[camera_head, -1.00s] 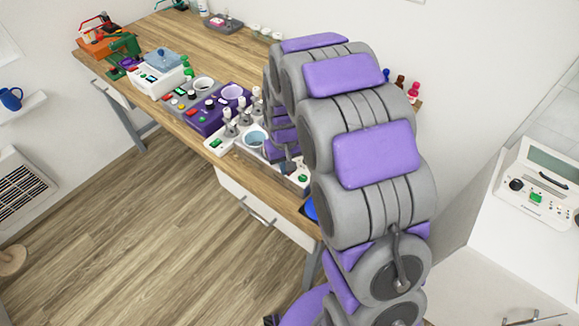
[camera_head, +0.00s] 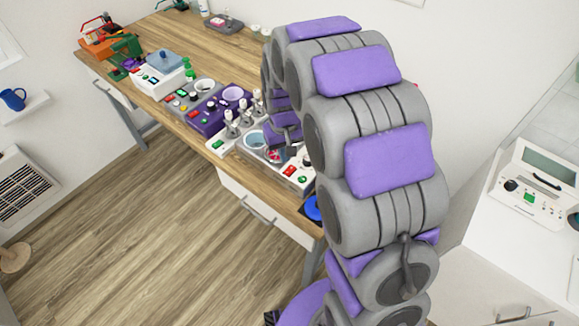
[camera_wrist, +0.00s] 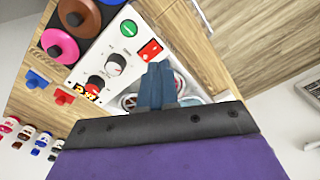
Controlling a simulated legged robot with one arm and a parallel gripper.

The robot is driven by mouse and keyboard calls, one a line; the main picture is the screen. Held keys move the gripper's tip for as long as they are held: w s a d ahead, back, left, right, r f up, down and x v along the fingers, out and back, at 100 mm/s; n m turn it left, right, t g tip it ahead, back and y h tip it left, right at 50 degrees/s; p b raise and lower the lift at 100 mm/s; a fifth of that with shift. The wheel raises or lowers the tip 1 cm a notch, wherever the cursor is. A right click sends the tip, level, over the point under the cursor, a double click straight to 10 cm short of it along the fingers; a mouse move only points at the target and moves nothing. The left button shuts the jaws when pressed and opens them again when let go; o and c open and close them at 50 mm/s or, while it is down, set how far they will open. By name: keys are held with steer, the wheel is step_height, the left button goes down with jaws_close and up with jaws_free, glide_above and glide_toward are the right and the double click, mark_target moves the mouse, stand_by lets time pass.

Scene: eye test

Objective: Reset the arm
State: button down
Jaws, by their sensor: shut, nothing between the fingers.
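My gripper (camera_wrist: 157,88) shows in the wrist view with its blue-grey fingers together and nothing between them. It is over a white device (camera_wrist: 128,55) with a green button, a red switch and black-and-white knobs. The fingers hide part of this device and of the round dishes by it. In the head view my grey and purple arm arches up over the right part of the wooden bench (camera_head: 215,45). The white device's near end (camera_head: 300,172) shows just left of the arm.
A purple device (camera_head: 215,110) and a white machine with a blue top (camera_head: 160,72) stand along the bench's front. A blue round thing (camera_head: 312,208) is at its near corner. A white instrument (camera_head: 540,185) stands at right. Small bottles (camera_wrist: 38,143) line up at lower left.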

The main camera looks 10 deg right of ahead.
steer(key=s+r, duration=0.3)
steer(key=s, duration=0.8)
steer(key=s+d+r+m+g, duration=0.1)
steer(key=s+r, duration=0.3)
steer(key=s, duration=0.7)
steer(key=s+d+r, duration=0.1)
steer(key=s+r, duration=0.3)
steer(key=s, duration=0.6)
steer(key=shift+s+d+m+g, duration=0.25)
steer(key=shift+s+m+g, duration=0.05)
steer(key=shift+s+g, duration=0.1)
steer(key=c, duration=1.9)
jaws_free()
